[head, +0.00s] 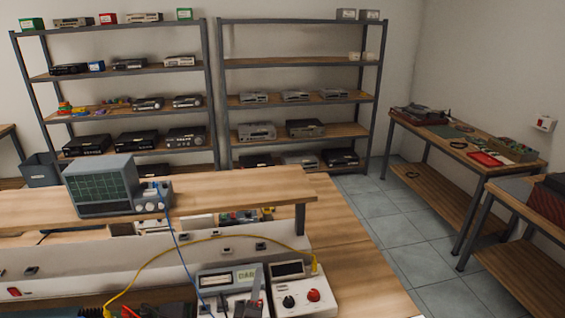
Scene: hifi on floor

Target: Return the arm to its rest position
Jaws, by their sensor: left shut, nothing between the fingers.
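My left gripper (252,301) shows only as a small dark grey part at the bottom edge. It is in front of the bench instruments, shut, with nothing seen between its fingers. Most of it and its arm are cut off by the frame. My right gripper is not in view.
A wooden workbench (345,250) with a raised shelf (240,184) is close in front. On it are an oscilloscope (103,184), a meter with a display (230,281), a white box with knobs (302,288) and a yellow cable (165,250). Loaded racks stand behind; tiled floor (430,259) is clear at right.

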